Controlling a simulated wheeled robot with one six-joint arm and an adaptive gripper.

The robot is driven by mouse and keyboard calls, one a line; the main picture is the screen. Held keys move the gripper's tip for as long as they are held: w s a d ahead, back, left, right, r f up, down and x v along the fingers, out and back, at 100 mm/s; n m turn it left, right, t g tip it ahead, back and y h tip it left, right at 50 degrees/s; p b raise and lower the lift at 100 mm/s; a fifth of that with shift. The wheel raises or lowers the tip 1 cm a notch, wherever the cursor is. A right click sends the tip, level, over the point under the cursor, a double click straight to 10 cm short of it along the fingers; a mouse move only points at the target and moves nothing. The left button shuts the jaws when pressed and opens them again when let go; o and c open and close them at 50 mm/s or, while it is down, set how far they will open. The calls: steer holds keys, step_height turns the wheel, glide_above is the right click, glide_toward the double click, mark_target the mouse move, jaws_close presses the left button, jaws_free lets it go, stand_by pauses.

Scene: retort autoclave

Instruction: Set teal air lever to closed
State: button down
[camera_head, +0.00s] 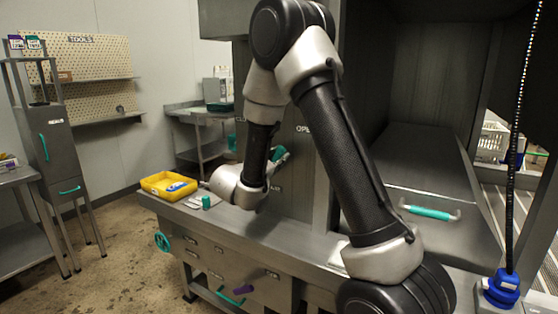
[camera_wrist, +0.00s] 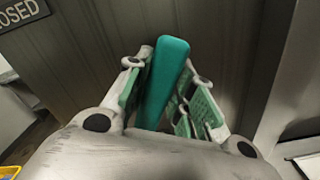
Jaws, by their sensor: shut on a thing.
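The teal lever (camera_wrist: 165,80) stands nearly upright in the middle of the wrist view, leaning slightly right at its top. My gripper (camera_wrist: 167,88) has its green-padded fingers on either side of it and is shut on it. The lever's lower end is hidden behind the gripper body. A sign reading CLOSED (camera_wrist: 22,14), partly cut off, is on the grey panel at the upper left of the wrist view. In the head view my gripper (camera_head: 279,156) is at the machine's front panel, partly hidden by my arm, and the lever there is hard to separate from the finger pads.
A yellow bin (camera_head: 168,186) stands on the steel ledge (camera_head: 235,222) left of my arm, beside a small teal object (camera_head: 206,202). A teal handwheel (camera_head: 162,242) is below. A door with a teal handle (camera_head: 430,212) and a blue connector (camera_head: 500,289) are at right.

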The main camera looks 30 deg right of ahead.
steer(key=w+n, duration=0.1)
steer(key=w+a+r+n, duration=0.1)
steer(key=n, duration=0.1)
steer(key=shift+a, duration=0.2)
steer(key=w+n, duration=0.1)
steer(key=a+n, duration=0.1)
steer(key=n, duration=0.1)
steer(key=shift+w, duration=0.35)
steer(key=shift+w+a+f+n, duration=0.25)
steer(key=shift+w+a+n, duration=0.3)
steer(key=shift+n, duration=0.6)
steer(key=shift+w+a+f+n, duration=0.35)
steer(key=shift+w+n, duration=0.4)
steer(key=shift+n, duration=0.35)
steer(key=shift+w+a+f+n, duration=0.2)
steer(key=shift+w+a+n, duration=0.35)
steer(key=shift+n, duration=0.6)
steer(key=shift+w+d, duration=0.1)
steer(key=c, duration=1.2)
jaws_free()
steer(key=v, duration=1.2)
